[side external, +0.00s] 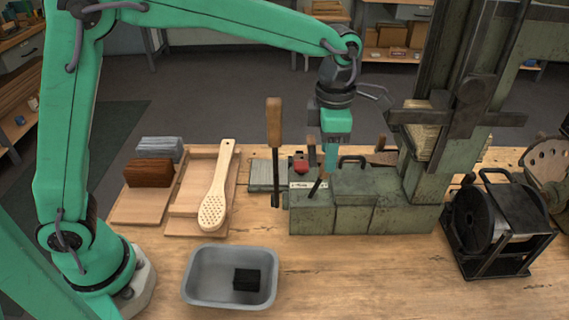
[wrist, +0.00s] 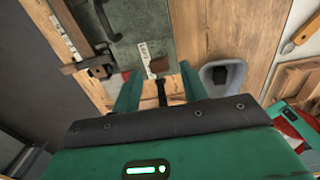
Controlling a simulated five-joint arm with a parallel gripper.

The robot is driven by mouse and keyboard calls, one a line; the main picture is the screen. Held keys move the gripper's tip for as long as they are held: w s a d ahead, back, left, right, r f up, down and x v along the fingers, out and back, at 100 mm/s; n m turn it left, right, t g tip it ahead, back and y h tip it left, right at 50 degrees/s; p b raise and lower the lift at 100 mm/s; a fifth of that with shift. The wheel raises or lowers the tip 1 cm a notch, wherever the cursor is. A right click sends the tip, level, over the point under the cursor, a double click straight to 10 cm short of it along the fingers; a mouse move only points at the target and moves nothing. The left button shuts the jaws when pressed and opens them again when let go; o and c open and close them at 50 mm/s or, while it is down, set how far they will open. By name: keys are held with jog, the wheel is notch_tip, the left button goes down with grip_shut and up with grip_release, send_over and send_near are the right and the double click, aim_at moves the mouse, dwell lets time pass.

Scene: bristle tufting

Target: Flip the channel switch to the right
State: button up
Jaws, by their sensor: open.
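The channel switch looks to be the short dark lever (side external: 316,188) at the left end of the green machine bed, beside a small white label plate (side external: 302,185). In the side view it leans with its top to the right. My gripper (side external: 325,174) points down over it, fingers low at the lever's top. In the wrist view my gripper (wrist: 160,72) is open, with one finger on each side of the dark lever (wrist: 161,92). The label plate (wrist: 146,58) shows just beyond the fingertips. I cannot tell whether either finger touches the lever.
A tall wooden-handled lever (side external: 274,125) stands close left of my gripper. The machine's upright column (side external: 440,150) rises to the right. A grey bin (side external: 205,292) holding a dark block, a perforated wooden brush (side external: 215,200) and a black reel (side external: 480,225) sit around. The front table is clear.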

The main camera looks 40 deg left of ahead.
jog(key=shift+f, duration=2.2)
jog(key=c, duration=0.7)
